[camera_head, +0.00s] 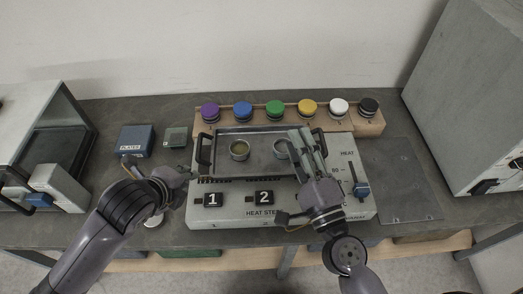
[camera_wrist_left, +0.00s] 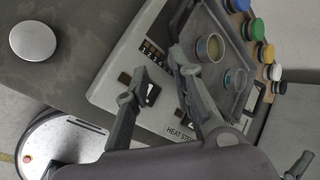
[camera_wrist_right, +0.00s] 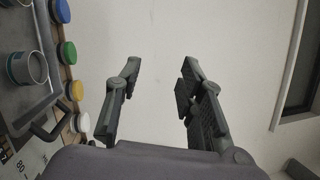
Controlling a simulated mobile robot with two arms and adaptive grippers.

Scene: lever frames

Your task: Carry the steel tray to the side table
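The steel tray (camera_head: 262,137) lies on the heat station (camera_head: 232,214), with a dark handle at its left end (camera_head: 204,148) and another at its right end. My right gripper (camera_head: 308,140) is open and empty, above the tray's right end in the head view. In the right wrist view its fingers (camera_wrist_right: 157,90) are apart with only wall between them. My left gripper (camera_wrist_left: 160,85) is open and empty, left of the station's front. I cannot make out a separate side table.
A rack of coloured-lid jars (camera_head: 274,108) stands behind the tray. A blue box (camera_head: 135,139) and a small green block (camera_head: 175,137) sit to the left. A blue-handled heat lever (camera_head: 361,190) is at the station's right. A flat grey plate (camera_head: 395,178) lies further right.

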